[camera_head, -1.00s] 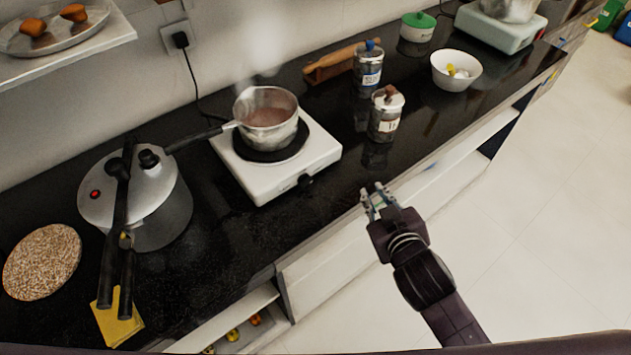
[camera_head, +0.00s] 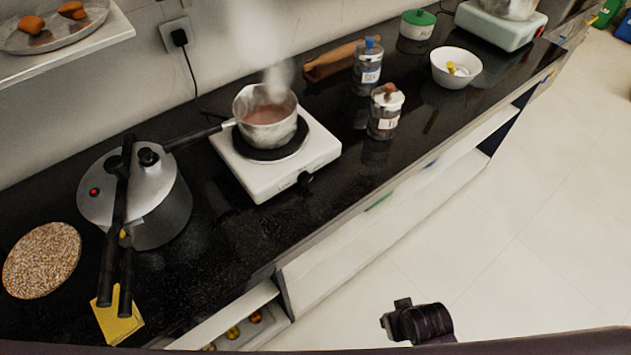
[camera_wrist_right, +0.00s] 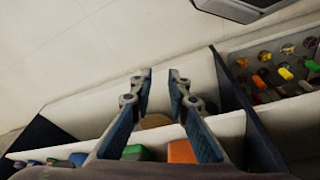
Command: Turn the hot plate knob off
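The hot plate (camera_head: 262,185) is a white box with a black burner, standing on the dark counter. Its black knob (camera_head: 305,179) sits on the front face, lower right; its setting is too small to read. A steaming metal saucepan (camera_head: 268,133) with brown liquid stands on the burner. My right arm shows at the bottom of the head view, away from the counter and well below the knob. In the right wrist view my right gripper (camera_wrist_right: 160,76) is open with nothing between its fingers. The knob is not in that view. My left gripper is not in view.
A pressure cooker (camera_head: 160,200) stands left of the hot plate. A glass jar (camera_head: 384,112) and a white bowl (camera_head: 456,70) stand to its right. The wrist view shows open shelves and a crate (camera_wrist_right: 235,48) with bottles. The floor before the counter is clear.

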